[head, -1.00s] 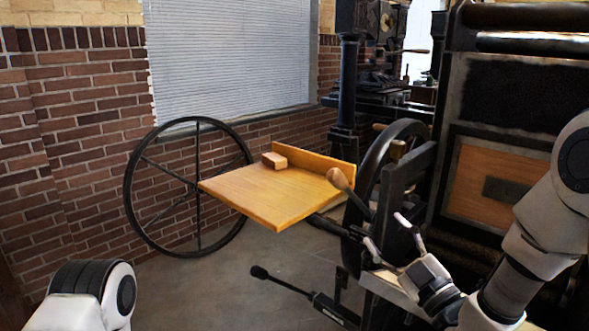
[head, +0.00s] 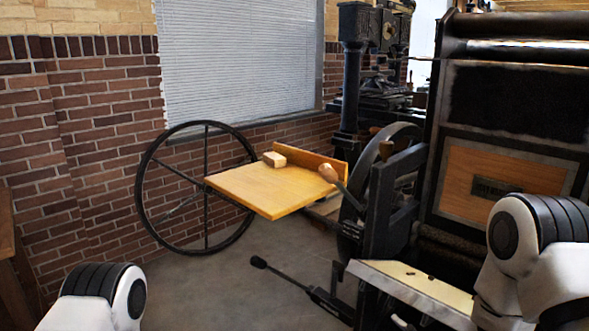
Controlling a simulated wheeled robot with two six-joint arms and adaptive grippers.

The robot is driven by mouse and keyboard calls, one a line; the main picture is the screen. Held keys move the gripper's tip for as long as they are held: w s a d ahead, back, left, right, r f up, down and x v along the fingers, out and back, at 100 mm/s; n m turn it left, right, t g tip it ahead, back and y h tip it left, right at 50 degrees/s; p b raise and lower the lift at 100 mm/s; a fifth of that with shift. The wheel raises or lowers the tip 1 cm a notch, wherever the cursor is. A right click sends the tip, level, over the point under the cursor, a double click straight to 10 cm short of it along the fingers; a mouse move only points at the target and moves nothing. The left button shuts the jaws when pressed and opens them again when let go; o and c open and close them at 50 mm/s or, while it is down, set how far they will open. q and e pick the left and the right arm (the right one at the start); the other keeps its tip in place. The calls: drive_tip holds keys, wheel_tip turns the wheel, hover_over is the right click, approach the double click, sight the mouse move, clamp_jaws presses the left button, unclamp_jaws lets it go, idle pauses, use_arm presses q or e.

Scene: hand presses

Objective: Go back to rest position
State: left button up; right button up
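Neither gripper shows in the head view. Only a white and black joint of my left arm shows at the bottom left, and part of my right arm at the lower right. The hand press has a yellow wooden board (head: 262,190) with a small wooden block (head: 274,159) at its back edge. A wooden-handled lever (head: 329,173) stands at the board's right side, with nothing touching it. My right arm covers part of the press at the lower right.
A large black spoked wheel (head: 205,232) stands by the brick wall (head: 108,150). A dark bar with a knob (head: 259,262) sticks out low over the floor. A pale plate (head: 425,290) lies close to my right arm. The grey floor (head: 215,290) in front is clear.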

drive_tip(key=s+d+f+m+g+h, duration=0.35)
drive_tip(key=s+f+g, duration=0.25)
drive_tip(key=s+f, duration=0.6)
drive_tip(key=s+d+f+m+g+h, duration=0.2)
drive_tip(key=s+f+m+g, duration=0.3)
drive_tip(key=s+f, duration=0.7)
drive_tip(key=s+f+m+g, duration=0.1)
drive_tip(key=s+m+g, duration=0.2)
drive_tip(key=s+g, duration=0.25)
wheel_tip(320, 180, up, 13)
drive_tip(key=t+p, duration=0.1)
drive_tip(key=p, duration=1.2)
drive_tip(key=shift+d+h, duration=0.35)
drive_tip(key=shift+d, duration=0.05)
